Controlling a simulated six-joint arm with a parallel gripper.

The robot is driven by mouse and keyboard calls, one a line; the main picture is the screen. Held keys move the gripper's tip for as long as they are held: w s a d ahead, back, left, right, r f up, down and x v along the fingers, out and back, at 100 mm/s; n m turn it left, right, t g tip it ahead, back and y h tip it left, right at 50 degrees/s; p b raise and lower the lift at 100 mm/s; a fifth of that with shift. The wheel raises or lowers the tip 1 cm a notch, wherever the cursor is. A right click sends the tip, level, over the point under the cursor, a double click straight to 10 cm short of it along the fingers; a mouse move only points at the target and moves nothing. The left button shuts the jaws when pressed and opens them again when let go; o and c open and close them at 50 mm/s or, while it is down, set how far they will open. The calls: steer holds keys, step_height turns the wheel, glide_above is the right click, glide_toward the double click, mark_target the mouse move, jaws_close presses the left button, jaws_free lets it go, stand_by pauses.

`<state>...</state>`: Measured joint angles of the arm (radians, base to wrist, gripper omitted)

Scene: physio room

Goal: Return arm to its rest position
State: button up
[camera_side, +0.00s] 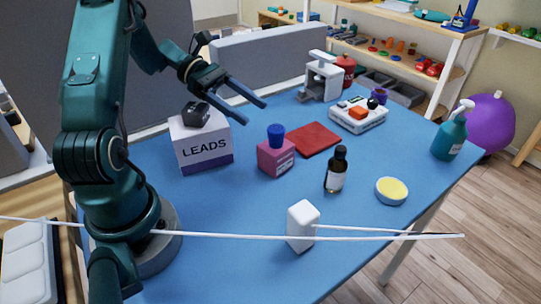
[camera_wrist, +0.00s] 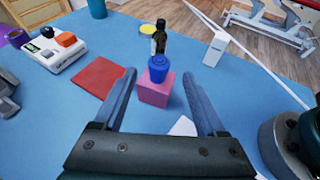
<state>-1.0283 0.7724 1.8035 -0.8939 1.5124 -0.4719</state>
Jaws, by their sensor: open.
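My gripper (camera_side: 254,108) is raised above the blue table (camera_side: 240,235), near its back edge in the side view. Its two fingers are apart with nothing between them. In the wrist view, my gripper (camera_wrist: 165,100) shows both fingers spread. A pink box (camera_wrist: 154,88) with a blue object (camera_wrist: 158,68) on top appears beyond and below the fingers, on the table. In the side view, the pink box (camera_side: 276,158) stands apart from my gripper, lower and to its right.
A white LEADS box (camera_side: 203,149) with a dark object on top stands below my gripper. A red pad (camera_side: 314,139), dark bottle (camera_side: 336,170), yellow-topped tub (camera_side: 391,191), white block (camera_side: 301,227), green spray bottle (camera_side: 450,137) and white device (camera_side: 358,115) are on the table. A thin white rod crosses the front.

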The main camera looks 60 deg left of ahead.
steer(key=s+d+r+m+g+y, duration=0.25)
steer(key=d+r+m, duration=0.2)
steer(key=d, duration=0.25)
steer(key=s+d+r+m+g+y, duration=0.2)
steer(key=d+r+m+g, duration=0.1)
steer(key=d+m, duration=0.4)
steer(key=s+f+m+t+y, duration=0.2)
steer(key=s+m+t+y, duration=0.3)
steer(key=m, duration=0.6)
steer(key=s+y, duration=0.2)
steer(key=s, duration=0.1)
steer(key=shift+a, duration=0.25)
steer(key=shift+f, duration=0.1)
